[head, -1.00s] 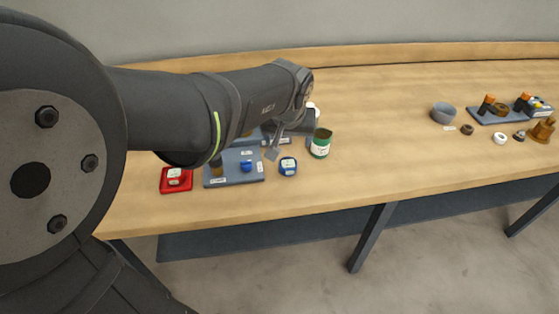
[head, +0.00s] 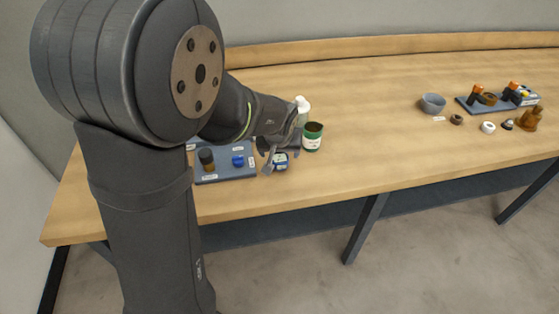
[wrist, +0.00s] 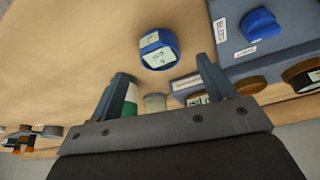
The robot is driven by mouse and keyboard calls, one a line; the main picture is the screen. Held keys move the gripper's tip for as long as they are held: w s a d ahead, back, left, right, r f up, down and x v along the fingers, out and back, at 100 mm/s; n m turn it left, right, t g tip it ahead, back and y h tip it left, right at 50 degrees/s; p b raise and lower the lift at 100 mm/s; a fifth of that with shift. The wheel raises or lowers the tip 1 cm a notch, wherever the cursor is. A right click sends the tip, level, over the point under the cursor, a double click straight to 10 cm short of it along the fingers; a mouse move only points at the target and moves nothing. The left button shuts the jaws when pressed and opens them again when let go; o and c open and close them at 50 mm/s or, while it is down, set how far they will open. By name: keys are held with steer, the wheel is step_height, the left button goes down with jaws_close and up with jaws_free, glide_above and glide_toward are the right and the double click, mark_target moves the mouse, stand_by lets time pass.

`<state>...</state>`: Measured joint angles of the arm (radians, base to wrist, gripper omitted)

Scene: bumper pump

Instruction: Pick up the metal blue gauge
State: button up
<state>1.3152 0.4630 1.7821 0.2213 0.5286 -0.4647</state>
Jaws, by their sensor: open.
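The blue gauge (wrist: 158,48), a short round blue piece with a white label on its face, lies on the wooden table. In the wrist view it is just beyond my gripper (wrist: 162,70), between the lines of the two fingers. In the head view the gauge (head: 281,162) shows beside my gripper (head: 268,168), which partly covers it. My gripper is open, with nothing between its fingers. I cannot tell its exact height above the table.
A blue-grey board (head: 225,174) with a blue knob (head: 238,161) and a dark knob (head: 206,158) lies left of the gauge. A green can (head: 313,142) and a white-topped bottle (head: 302,106) stand close behind.

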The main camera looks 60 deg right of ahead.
mark_target(279, 158)
steer(key=shift+x, duration=2.05)
